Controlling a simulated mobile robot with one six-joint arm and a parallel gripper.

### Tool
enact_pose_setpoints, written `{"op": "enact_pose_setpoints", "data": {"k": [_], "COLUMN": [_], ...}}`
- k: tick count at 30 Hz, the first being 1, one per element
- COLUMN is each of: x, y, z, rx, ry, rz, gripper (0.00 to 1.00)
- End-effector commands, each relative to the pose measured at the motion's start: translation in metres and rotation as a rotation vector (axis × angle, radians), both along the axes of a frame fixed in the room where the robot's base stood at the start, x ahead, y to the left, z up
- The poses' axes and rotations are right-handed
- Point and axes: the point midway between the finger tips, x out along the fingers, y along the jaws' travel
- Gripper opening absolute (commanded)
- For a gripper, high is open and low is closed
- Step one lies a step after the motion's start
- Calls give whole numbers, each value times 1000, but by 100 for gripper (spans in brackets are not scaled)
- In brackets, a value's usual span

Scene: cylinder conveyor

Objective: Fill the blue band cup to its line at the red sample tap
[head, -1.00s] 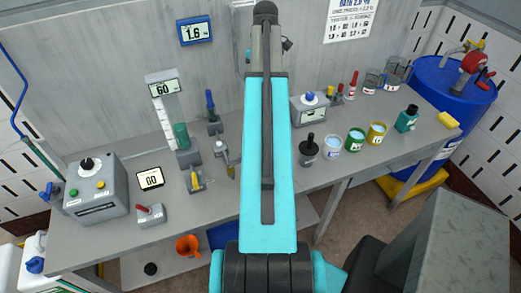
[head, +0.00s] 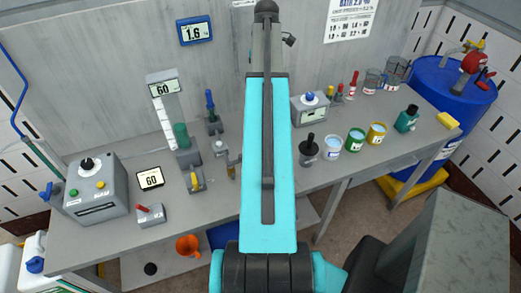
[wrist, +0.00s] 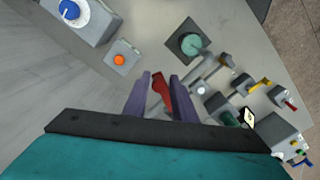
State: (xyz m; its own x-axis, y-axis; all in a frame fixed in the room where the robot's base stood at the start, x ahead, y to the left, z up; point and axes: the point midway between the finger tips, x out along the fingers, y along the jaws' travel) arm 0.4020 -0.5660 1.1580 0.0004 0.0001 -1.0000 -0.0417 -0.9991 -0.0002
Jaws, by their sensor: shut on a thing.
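My gripper (wrist: 158,100) shows in the wrist view, its two purple fingers closed on a red handle (wrist: 161,88), the red part between them. I cannot tell if this is the red sample tap's lever. Beyond it stands a round green-topped thing (wrist: 190,44) on a dark square plate. In the head view my arm hides the gripper and the red handle. A cup with pale blue contents (head: 332,146) stands right of the arm; whether it is the blue band cup I cannot tell. No fill line is readable.
A yellow lever (head: 195,181) and another red lever (head: 150,212) stand left of my arm, near a 60 display (head: 150,178). The front right bench edge is bare.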

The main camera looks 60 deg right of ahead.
Motion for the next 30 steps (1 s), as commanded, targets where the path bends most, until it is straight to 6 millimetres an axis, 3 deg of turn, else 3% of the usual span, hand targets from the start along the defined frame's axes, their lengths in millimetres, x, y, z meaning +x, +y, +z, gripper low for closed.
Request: {"op": "enact_pose_setpoints", "data": {"k": [13, 30], "x": [10, 13], "y": [-12, -16], "z": [2, 2], "rx": [-6, -6], "ry": [-6, -6], "rz": [206, 294], "gripper": [5, 5]}}
